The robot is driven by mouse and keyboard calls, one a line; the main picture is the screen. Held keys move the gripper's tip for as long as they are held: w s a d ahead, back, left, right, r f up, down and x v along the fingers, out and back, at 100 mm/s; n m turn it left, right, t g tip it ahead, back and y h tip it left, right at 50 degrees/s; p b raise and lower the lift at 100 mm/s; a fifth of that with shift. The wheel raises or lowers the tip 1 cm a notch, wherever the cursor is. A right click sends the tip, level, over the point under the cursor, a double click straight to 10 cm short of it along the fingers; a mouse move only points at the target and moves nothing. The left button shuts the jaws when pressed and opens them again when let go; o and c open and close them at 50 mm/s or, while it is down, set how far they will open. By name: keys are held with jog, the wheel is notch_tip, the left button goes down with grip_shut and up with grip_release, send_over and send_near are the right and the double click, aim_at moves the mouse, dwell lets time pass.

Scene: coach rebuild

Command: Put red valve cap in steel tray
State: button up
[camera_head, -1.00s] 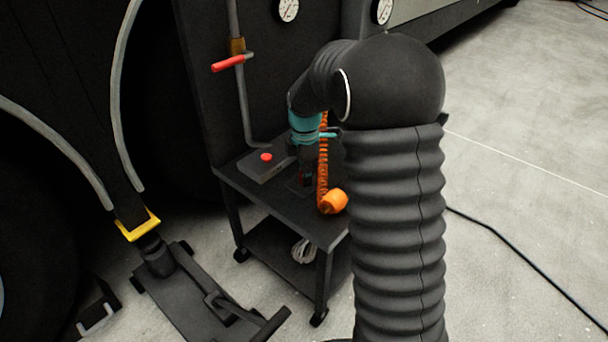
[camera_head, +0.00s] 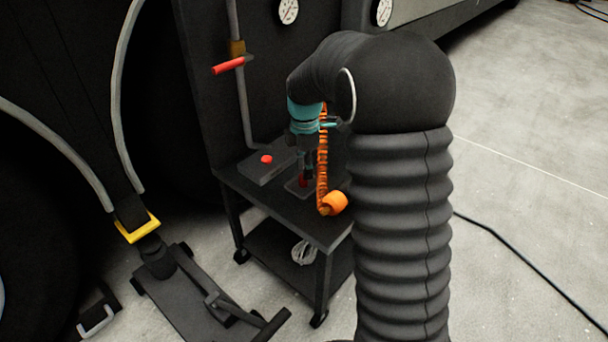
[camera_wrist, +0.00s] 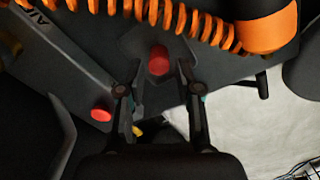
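The red valve cap (camera_head: 303,182) is a small red cylinder in the steel tray (camera_head: 291,187) on the cart top. In the wrist view the cap (camera_wrist: 158,60) stands inside the outline of the dark, shallow tray (camera_wrist: 131,45). My gripper (camera_head: 307,166) points down above the tray. In the wrist view its fingers (camera_wrist: 160,78) are spread, one on each side of the cap, with gaps between them and it. The gripper looks empty. My arm hides part of the cart's right side.
A grey box with a red button (camera_head: 266,159) stands left of the tray; its button (camera_wrist: 101,114) also shows in the wrist view. An orange coiled hose (camera_head: 323,165) with an orange end (camera_head: 333,203) lies close on the right. A red-handled pipe (camera_head: 228,66) rises behind.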

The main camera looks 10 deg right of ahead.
jog(key=s+r+m+t, duration=0.1)
jog(key=s+r+m, duration=0.55)
jog(key=r, duration=0.65)
jog(key=s+f+m+t, duration=0.1)
jog(key=s+m+t, duration=0.3)
jog(key=s+m, duration=0.8)
jog(key=s, duration=1.2)
jog(key=shift+a+f+t+p, duration=0.15)
jog(key=shift+a+t+p, duration=0.1)
jog(key=shift+t+p, duration=0.05)
